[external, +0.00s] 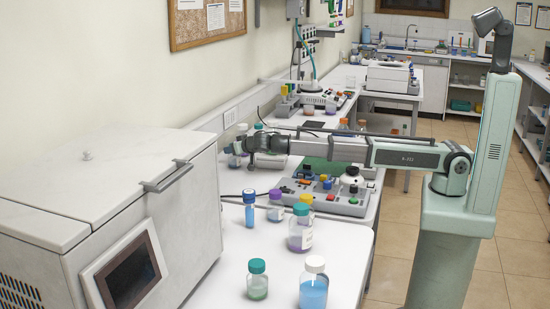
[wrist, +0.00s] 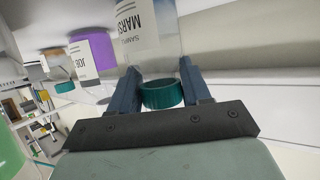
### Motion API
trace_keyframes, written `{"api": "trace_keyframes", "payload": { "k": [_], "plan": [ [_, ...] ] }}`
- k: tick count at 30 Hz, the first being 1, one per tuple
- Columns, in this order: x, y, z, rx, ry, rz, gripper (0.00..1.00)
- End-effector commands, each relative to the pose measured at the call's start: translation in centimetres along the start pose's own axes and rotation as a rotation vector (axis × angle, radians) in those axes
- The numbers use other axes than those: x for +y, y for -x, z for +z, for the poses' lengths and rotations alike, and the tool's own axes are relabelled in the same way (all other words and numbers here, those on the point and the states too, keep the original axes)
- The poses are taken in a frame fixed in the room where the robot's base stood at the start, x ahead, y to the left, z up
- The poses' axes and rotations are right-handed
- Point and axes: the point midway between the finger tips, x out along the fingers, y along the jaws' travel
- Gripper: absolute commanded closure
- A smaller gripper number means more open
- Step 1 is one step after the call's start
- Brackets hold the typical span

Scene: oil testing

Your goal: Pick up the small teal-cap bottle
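In the wrist view, a clear bottle (wrist: 148,40) with a printed label and a teal cap (wrist: 162,95) is at my gripper (wrist: 162,82). The cap lies between the two dark blue fingers, close to both; whether they press on it is unclear. In the external view my gripper (external: 246,143) is at the back-left bench by the wall, and a teal cap (external: 259,127) shows just behind it. That bottle's body is mostly hidden by the gripper. Another small teal-cap bottle (external: 257,282) with pale green contents stands upright on the front bench, far from my gripper.
On the front bench stand a larger teal-cap bottle (external: 300,232), a white-cap bottle with blue liquid (external: 313,290) and a blue-cap tube (external: 249,212). A large white machine (external: 100,190) is at left.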

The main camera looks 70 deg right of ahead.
Motion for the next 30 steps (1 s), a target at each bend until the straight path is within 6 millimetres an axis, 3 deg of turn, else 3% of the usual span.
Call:
{"api": "trace_keyframes", "payload": {
  "k": [12, 22, 30],
  "plan": [
    [0.0, 0.0, 0.0, 0.001, 0.000, 0.000, 0.91],
    [0.0, 0.3, -0.7, 0.002, -0.001, 0.000, 0.91],
    [-0.1, 1.8, -4.4, 0.002, -0.003, -0.001, 0.91]
  ]
}}
